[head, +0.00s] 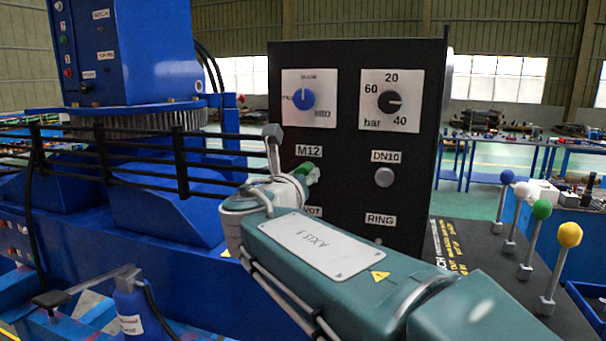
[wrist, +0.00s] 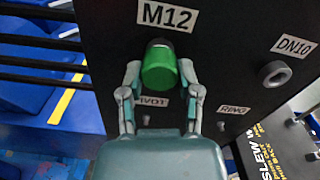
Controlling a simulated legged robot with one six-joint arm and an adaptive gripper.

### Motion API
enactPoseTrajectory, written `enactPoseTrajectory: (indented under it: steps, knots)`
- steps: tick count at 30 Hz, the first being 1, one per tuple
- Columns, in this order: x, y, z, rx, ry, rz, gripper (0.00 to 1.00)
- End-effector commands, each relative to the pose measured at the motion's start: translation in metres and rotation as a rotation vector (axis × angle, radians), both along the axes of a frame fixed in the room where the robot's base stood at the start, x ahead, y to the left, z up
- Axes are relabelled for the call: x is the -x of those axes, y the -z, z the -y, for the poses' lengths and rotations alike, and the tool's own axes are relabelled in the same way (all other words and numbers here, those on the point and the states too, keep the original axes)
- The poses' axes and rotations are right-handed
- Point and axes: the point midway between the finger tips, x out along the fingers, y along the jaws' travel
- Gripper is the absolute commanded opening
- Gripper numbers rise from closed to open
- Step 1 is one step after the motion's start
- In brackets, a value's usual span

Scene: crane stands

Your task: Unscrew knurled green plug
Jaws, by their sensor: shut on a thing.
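The green plug (wrist: 160,72) sits at the black panel (wrist: 215,55), just under the M12 label (wrist: 167,17). A short dark part shows at its upper end, toward the panel; I cannot tell whether it is thread or the socket. My gripper (wrist: 160,78) is shut on the plug, with one finger on its left side and one on its right. In the head view the plug (head: 309,171) shows as a small green patch below M12, partly hidden by my wrist. Its knurling is too small to make out.
The panel (head: 340,140) also carries a blue knob (head: 303,99), a black bar dial (head: 390,101) and a grey DN10 fitting (head: 384,177). Black rails (head: 140,165) run close on the left. Levers with coloured balls (head: 570,234) stand at right.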

Motion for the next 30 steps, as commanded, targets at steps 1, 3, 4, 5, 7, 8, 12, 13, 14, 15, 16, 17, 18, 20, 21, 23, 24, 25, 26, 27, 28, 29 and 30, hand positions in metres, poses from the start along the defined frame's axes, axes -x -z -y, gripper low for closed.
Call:
enactPoseTrajectory:
  steps: [1,3,4,5,7,8,12,13,14,15,16,17,18,20,21,23,24,25,26,27,28,29,30]
  knots:
    - [-0.0007,0.0057,0.0006,-0.001,0.004,-0.011,0.00]
    - [-0.0007,0.0057,0.0007,0.007,0.004,-0.014,0.00]
    - [-0.0007,0.0057,0.0007,0.019,0.004,-0.018,0.00]
    - [-0.0006,0.0056,0.0008,0.040,0.004,-0.026,0.00]
    - [-0.0005,0.0055,0.0009,0.107,0.004,-0.050,0.00]
    - [-0.0005,0.0055,0.0010,0.140,0.004,-0.062,0.00]
    - [-0.0003,0.0053,0.0013,0.290,0.003,-0.116,0.00]
    - [-0.0002,0.0053,0.0014,0.320,0.003,-0.127,0.00]
    - [-0.0001,0.0053,0.0014,0.347,0.002,-0.137,0.00]
    - [-0.0001,0.0052,0.0015,0.378,0.002,-0.149,0.00]
    - [-0.0001,0.0051,0.0015,0.396,0.002,-0.155,0.00]
    - [-0.0001,0.0052,0.0016,0.409,0.002,-0.160,0.00]
    - [-0.0001,0.0051,0.0015,0.419,0.002,-0.164,0.00]
    - [-0.0001,0.0051,0.0016,0.424,0.002,-0.165,0.00]
    - [-0.0001,0.0051,0.0016,0.423,0.002,-0.165,0.00]
    - [-0.0001,0.0051,0.0016,0.422,0.002,-0.165,0.00]
    - [-0.0001,0.0051,0.0016,0.422,0.002,-0.165,0.00]
    - [-0.0001,0.0051,0.0016,0.422,0.002,-0.165,0.00]
    - [-0.0001,0.0051,0.0016,0.424,0.002,-0.165,0.00]
    - [0.0000,0.0051,0.0017,0.437,0.002,-0.170,0.00]
    - [0.0000,0.0050,0.0017,0.454,0.002,-0.176,0.00]
    - [0.0001,0.0049,0.0018,0.479,0.002,-0.185,0.00]
    - [0.0001,0.0048,0.0018,0.519,0.002,-0.200,0.00]
